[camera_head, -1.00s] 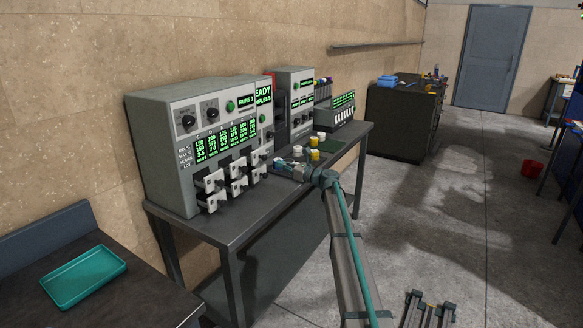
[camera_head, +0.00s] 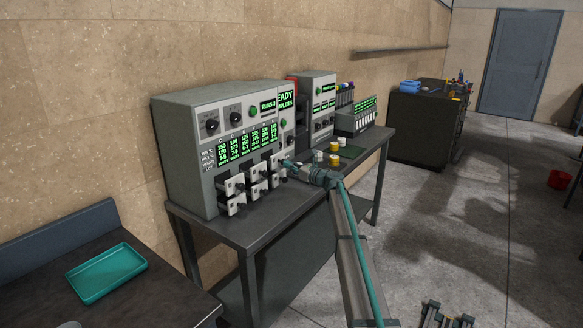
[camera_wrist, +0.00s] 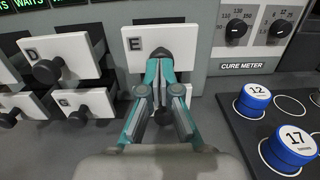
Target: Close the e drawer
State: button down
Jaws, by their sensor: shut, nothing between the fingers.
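The E drawer (camera_wrist: 135,43) has a white front with a black knob and stands at the top middle of the wrist view. In the head view it is the right one of the upper row (camera_head: 278,160) on the grey press (camera_head: 190,150). My gripper (camera_wrist: 161,66) has its teal fingers shut and empty, with the tips right at the E drawer's knob. I cannot tell whether they touch it. In the head view my gripper (camera_head: 288,163) is just right of this drawer. How far the drawer stands out is hard to tell.
The D drawer (camera_wrist: 80,50) and the G drawer (camera_wrist: 88,102) stand out at the left. Another drawer knob (camera_wrist: 165,113) shows between my fingers below. Blue-capped pots (camera_wrist: 292,145) sit in a dark rack at the right. A teal tray (camera_head: 107,272) lies on the front table.

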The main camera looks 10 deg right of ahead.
aim_at(279, 159)
jog(key=x, duration=0.5)
jog(key=shift+w+a+f, duration=0.15)
jog(key=shift+a+f, duration=0.05)
jog(key=shift+a, duration=0.05)
jog(key=shift+w+r, duration=0.1)
jog(key=shift+r, duration=0.05)
